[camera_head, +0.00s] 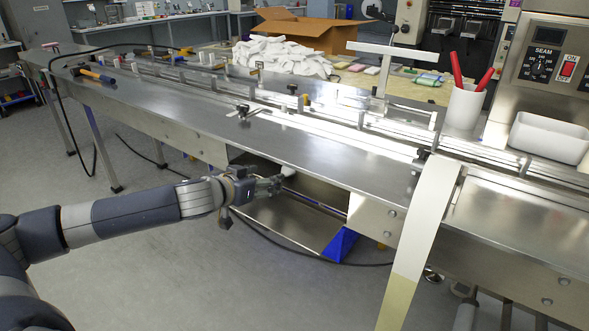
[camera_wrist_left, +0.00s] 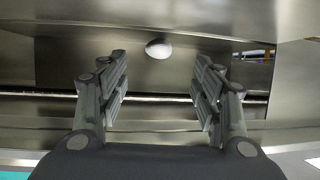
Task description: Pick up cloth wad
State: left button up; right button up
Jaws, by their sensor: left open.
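A small white rounded object, which looks like the cloth wad (camera_wrist_left: 158,49), shows ahead of my fingers in the left wrist view, near the top centre between the fingertip lines. In the head view the wad (camera_head: 288,170) is a small white patch under the front edge of the steel machine bed, at the open bay. My left gripper (camera_head: 272,184) reaches to that bay from the left, just beside the wad. Its fingers (camera_wrist_left: 160,85) are spread apart with nothing between them. I cannot tell what the wad rests on. My right gripper is not in view.
The steel bed (camera_head: 320,165) overhangs the bay. A sloping metal panel (camera_head: 290,222) and a blue bracket (camera_head: 341,244) lie below. A thin rod (camera_wrist_left: 150,98) crosses the bay. A pale film strip (camera_head: 424,225) hangs at the right. A pile of white cloths (camera_head: 280,55) lies behind.

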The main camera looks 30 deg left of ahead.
aim_at(284, 172)
pick_arm(q)
jog(key=shift+w+f, duration=0.1)
jog(key=shift+w, duration=0.6)
jog(key=x, duration=0.3)
jog(key=shift+w+f, duration=0.15)
jog(key=shift+r+x, duration=0.15)
jog(key=shift+x, duration=1)
jog(key=shift+r+x, duration=0.1)
jog(key=shift+x, duration=1.1)
jog(key=shift+w+f, duration=0.15)
jog(key=shift+w, duration=0.2)
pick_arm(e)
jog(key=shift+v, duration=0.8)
pick_arm(q)
jog(key=c, duration=0.8)
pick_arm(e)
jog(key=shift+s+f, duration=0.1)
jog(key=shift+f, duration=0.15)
